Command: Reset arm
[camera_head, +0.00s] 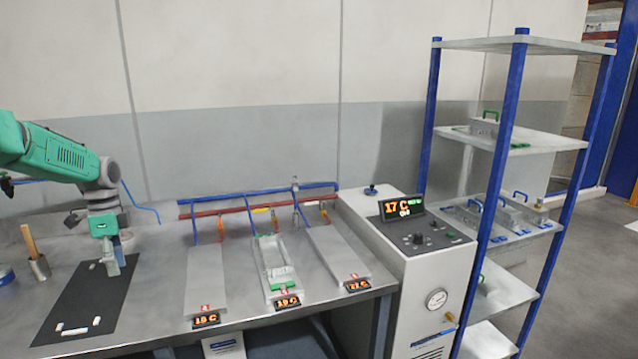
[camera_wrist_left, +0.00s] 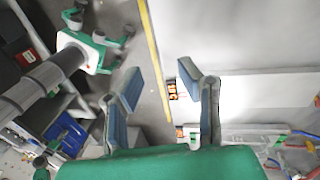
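My left arm (camera_head: 60,150), green and grey, comes in from the left in the head view. Its gripper (camera_head: 113,265) points down over a black mat (camera_head: 80,305) on the metal table. In the left wrist view the two fingers of the left gripper (camera_wrist_left: 158,80) stand well apart with nothing between them. Whether the fingertips touch the mat cannot be told. My right gripper does not show in the head view.
Small white pieces (camera_head: 74,331) lie on the mat. A wooden-handled tool (camera_head: 30,245) stands in a holder at left. Plates with displays, one bearing a green-ended tray (camera_head: 272,255), lie to the right. Beyond them are a control cabinet (camera_head: 425,270) and a blue-posted shelf (camera_head: 515,130).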

